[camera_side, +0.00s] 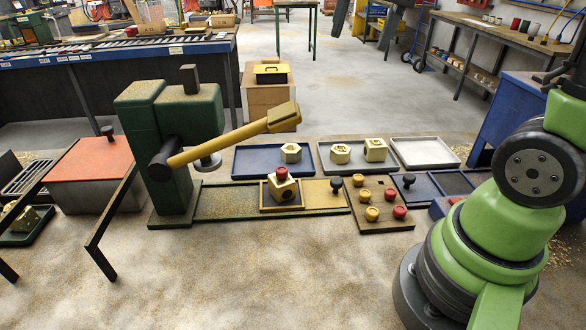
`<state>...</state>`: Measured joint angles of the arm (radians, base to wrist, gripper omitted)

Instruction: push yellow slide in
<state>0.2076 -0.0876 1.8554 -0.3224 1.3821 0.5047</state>
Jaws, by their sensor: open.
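The yellow slide (318,195) is a flat plate with a dark knob (337,185) standing at its right end. It lies at the right part of the green-edged track (225,203) that runs out from the green drill press (190,110). At its left end is a yellow frame (265,198) holding a brass block (287,193) with a dark hole in its front face and a red knob on top. The bare track lies between this frame and the press. My gripper is outside the picture; only lower parts of my green arm show at the right.
The press's long yellow lever (230,135) reaches out above the track. A wooden board (381,222) with red and yellow knobs lies right of the slide. Behind are a blue tray (242,170), a grey tray (378,168) with brass pieces, and an empty pale tray (425,152). The front floor is clear.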

